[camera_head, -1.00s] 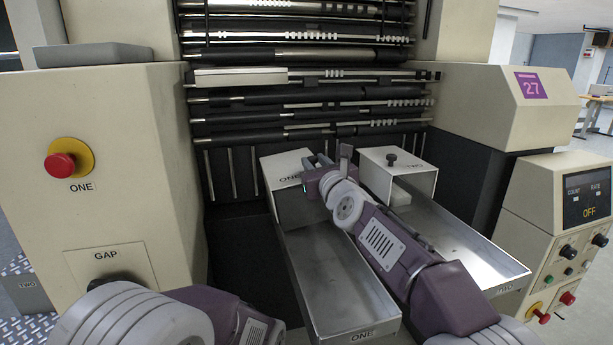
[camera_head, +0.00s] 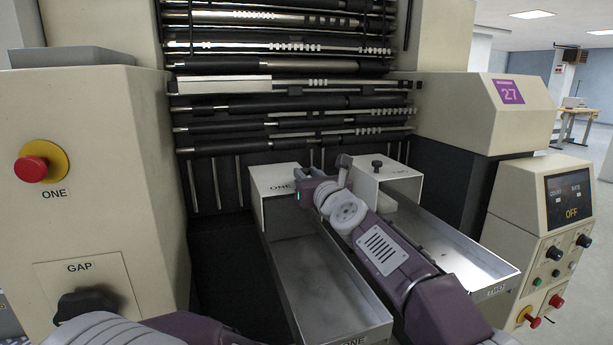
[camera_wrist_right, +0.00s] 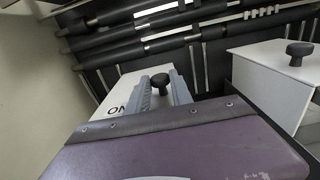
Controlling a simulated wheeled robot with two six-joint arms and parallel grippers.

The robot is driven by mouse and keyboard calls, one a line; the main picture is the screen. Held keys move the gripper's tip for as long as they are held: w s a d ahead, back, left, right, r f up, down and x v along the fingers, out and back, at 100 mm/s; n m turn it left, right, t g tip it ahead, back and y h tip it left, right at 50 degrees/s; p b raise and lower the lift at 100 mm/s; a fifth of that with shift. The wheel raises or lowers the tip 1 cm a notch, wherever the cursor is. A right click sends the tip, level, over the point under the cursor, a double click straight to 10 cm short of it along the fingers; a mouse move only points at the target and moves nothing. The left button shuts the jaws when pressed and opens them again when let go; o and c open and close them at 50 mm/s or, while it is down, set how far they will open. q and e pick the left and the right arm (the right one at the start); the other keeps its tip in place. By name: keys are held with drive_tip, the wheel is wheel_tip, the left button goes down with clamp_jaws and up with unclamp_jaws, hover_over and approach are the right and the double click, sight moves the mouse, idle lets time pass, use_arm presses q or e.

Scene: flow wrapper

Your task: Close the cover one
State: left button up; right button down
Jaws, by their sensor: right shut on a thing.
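Cover one (camera_head: 268,180) is a white box-shaped cover marked ONE, at the far end of the long metal tray one (camera_head: 366,331). The tray's top is uncovered in front of it. My right gripper (camera_head: 314,174) is over the cover's right side in the head view. In the right wrist view, its grey fingers (camera_wrist_right: 161,92) stand on both sides of the black knob (camera_wrist_right: 160,79) on cover one (camera_wrist_right: 124,84), shut on it. In the head view the gripper hides this knob. My left gripper is out of view; only part of its arm shows at lower left.
Cover two (camera_head: 398,176), with its black knob (camera_head: 377,165), stands close on the right over tray two (camera_head: 497,290). Rollers (camera_head: 290,104) cross behind. A panel with a red button (camera_head: 31,169) and GAP knob (camera_head: 86,305) is at left; a control box (camera_head: 538,235) is at right.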

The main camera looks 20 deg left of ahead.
drive_tip(key=shift+f, duration=0.25)
drive_tip(key=c, duration=1.2)
unclamp_jaws()
drive_tip(key=shift+w+d, duration=0.1)
drive_tip(key=shift+o, duration=0.2)
drive_tip(key=shift+s+d+b, duration=0.15)
drive_tip(key=shift+s+b, duration=0.15)
drive_tip(key=shift+b, duration=0.05)
drive_tip(key=b+v, duration=0.4)
drive_tip(key=v, duration=0.4)
drive_tip(key=shift+s+d, duration=0.2)
